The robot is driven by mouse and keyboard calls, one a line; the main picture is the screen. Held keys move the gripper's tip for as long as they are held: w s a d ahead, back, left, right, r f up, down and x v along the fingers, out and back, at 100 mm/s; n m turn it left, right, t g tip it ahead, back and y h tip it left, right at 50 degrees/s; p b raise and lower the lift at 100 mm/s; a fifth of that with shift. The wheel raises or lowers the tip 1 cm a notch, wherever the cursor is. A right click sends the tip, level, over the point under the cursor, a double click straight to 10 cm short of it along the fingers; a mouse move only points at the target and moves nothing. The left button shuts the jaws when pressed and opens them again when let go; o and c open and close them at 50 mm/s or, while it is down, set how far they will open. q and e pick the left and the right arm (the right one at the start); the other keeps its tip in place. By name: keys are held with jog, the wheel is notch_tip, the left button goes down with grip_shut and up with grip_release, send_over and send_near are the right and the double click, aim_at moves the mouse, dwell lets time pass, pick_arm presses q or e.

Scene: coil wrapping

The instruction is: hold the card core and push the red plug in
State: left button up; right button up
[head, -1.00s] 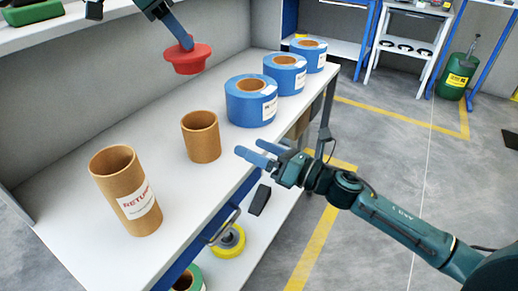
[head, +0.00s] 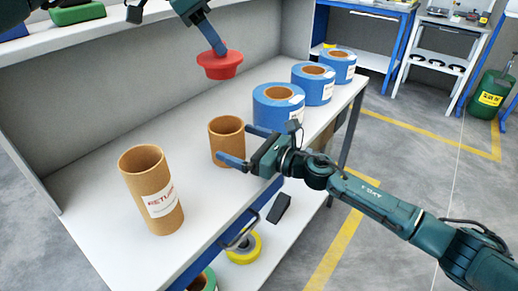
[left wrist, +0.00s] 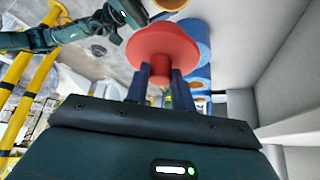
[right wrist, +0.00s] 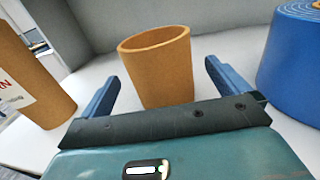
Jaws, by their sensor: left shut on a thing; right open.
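The card core is a short brown open tube (head: 227,142) standing upright on the white bench. My right gripper (head: 238,146) is open, its blue fingers to either side of the core's near side. In the right wrist view the core (right wrist: 158,70) stands between the spread fingers (right wrist: 158,85), with no clear contact. My left gripper (head: 216,50) is shut on the red plug (head: 220,66) and holds it in the air above the core's level, toward the back of the bench. The plug (left wrist: 163,50) also shows between the fingers in the left wrist view.
A taller brown tube with a RETURN label (head: 152,190) stands at the bench's left front. Several blue coils (head: 278,106) stand in a row to the right of the core. A shelf (head: 120,42) runs along the back. The bench between the brown tubes is clear.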

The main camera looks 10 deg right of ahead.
aim_at(210, 57)
jog(key=shift+w+a, duration=0.4)
jog(key=shift+a, duration=0.1)
jog(key=shift+c, duration=0.4)
jog(key=c, duration=0.9)
jog(key=shift+c, duration=0.2)
pick_arm(q)
jog(key=shift+f, duration=2.55)
